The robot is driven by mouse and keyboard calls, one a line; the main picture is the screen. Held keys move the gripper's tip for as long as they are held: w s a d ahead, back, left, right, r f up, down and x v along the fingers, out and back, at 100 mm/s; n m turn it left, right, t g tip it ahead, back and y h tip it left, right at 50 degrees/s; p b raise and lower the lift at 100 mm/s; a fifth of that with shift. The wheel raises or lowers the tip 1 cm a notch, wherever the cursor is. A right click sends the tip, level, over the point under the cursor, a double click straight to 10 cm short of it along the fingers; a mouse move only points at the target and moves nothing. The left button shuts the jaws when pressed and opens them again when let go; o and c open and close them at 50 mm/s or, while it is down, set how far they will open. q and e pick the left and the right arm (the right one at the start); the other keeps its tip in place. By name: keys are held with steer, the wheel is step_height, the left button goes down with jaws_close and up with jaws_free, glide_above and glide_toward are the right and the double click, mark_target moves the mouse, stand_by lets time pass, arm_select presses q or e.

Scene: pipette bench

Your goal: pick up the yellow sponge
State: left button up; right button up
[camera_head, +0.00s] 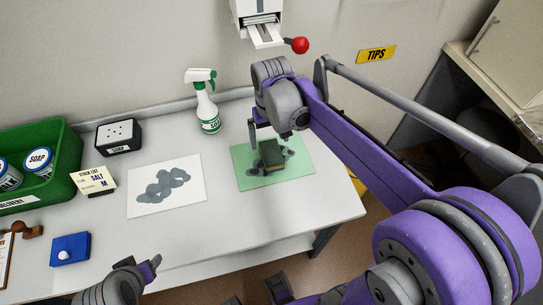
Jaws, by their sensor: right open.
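The sponge (272,155) is a small block, dark on top with an olive-yellow tint, lying on a green mat (246,180) at the right part of the bench. My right gripper (268,143) is above and around the sponge's far side, open, pointing down. One finger shows clearly at the sponge's left; the other is mostly hidden by the wrist. I cannot tell whether the fingers touch the sponge. My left gripper (150,268) is at the bottom left, near the front edge of the bench, partly seen, away from the sponge.
A green-labelled spray bottle (208,112) stands behind and left of the mat. A white sheet with grey blotches (140,207) lies left of it. A black box (118,136), a card (94,180), a green crate (66,140) and a blue box (70,248) are farther left. A red-knobbed dispenser (262,30) hangs above.

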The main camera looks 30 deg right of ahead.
mark_target(271, 152)
steer(key=shift+w+d+f+g, duration=0.35)
steer(key=shift+w+d, duration=0.1)
steer(key=shift+w, duration=0.3)
steer(key=f, duration=1)
steer(key=shift+w+d+f+b, duration=0.15)
steer(key=shift+d+f+b, duration=0.1)
steer(key=shift+f+b, duration=0.15)
steer(key=shift+r, duration=0.1)
steer(key=c, duration=1.4)
step_height(271, 152, up, 10)
steer(key=shift+r+p, duration=0.1)
steer(key=shift+p, duration=0.3)
